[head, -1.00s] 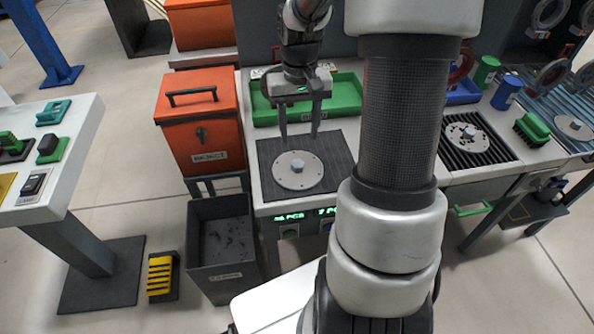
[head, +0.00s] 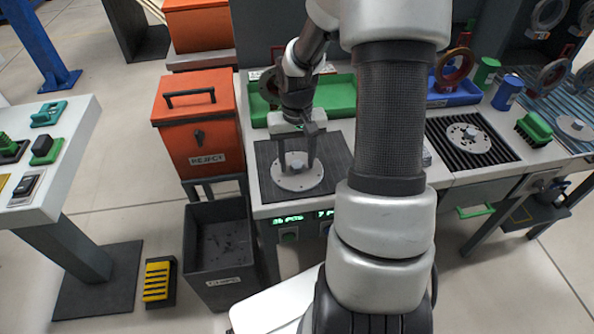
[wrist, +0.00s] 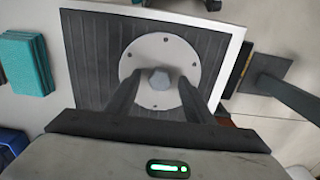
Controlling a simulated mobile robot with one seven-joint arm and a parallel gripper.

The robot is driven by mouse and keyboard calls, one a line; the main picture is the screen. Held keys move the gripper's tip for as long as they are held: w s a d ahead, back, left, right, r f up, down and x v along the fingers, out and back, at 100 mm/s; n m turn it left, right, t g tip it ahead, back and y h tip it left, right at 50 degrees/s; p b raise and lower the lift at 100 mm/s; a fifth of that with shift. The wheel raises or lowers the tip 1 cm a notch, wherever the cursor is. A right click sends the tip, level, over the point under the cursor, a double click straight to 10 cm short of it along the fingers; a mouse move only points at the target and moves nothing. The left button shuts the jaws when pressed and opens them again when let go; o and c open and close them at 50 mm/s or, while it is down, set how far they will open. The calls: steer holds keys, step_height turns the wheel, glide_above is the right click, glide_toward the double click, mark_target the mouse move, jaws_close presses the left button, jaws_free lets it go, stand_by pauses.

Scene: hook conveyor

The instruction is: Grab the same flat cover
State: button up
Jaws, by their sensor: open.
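The flat cover (head: 291,182) is a light grey round disc with small holes round its rim and a raised knob in its middle. It lies on a dark ribbed mat (head: 333,165). My gripper (head: 297,170) points down over the cover, its fingers apart on either side of the knob. In the wrist view the cover (wrist: 145,56) lies flat, and the knob (wrist: 160,80) shows between the two fingers of my gripper (wrist: 159,77). I cannot tell whether the fingertips touch the cover.
A green tray (head: 335,97) stands behind the mat. An orange reject box (head: 195,125) and a dark open bin (head: 217,240) stand to the left. Another round plate (head: 468,138) lies on a black ribbed mat at the right, beyond my arm.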

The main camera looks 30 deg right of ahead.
jaws_close()
